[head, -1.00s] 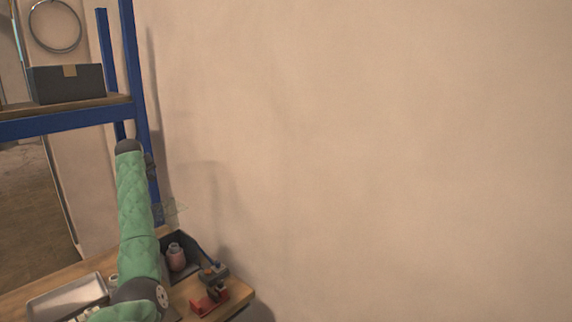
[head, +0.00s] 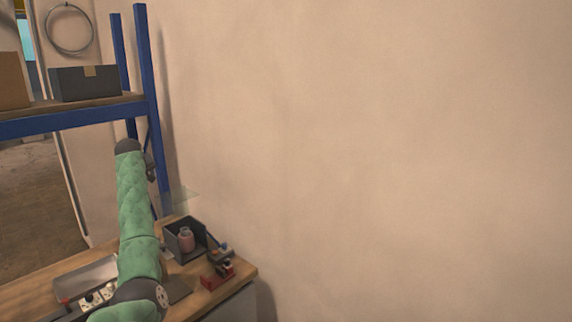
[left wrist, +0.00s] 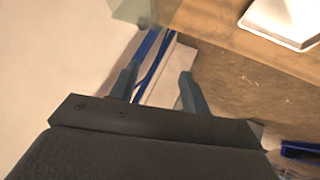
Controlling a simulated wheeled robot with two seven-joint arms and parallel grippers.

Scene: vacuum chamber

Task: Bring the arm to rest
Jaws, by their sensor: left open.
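My left arm, in a green padded cover, rises in the head view from the bottom edge, in front of the workbench. My left gripper (left wrist: 160,88) shows in the left wrist view with its two dark fingers apart and nothing between them. Beyond the fingers are a blue post and part of the wall and floor. In the head view the gripper itself is mostly hidden behind the end of the arm. My right gripper is not in either view.
A wooden workbench (head: 212,297) holds a metal tray (head: 88,278), a dark bin with a pink bottle (head: 186,239) and a red device (head: 217,277). A blue shelf frame (head: 148,70) carries a black box (head: 87,84). The plain wall fills the right side.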

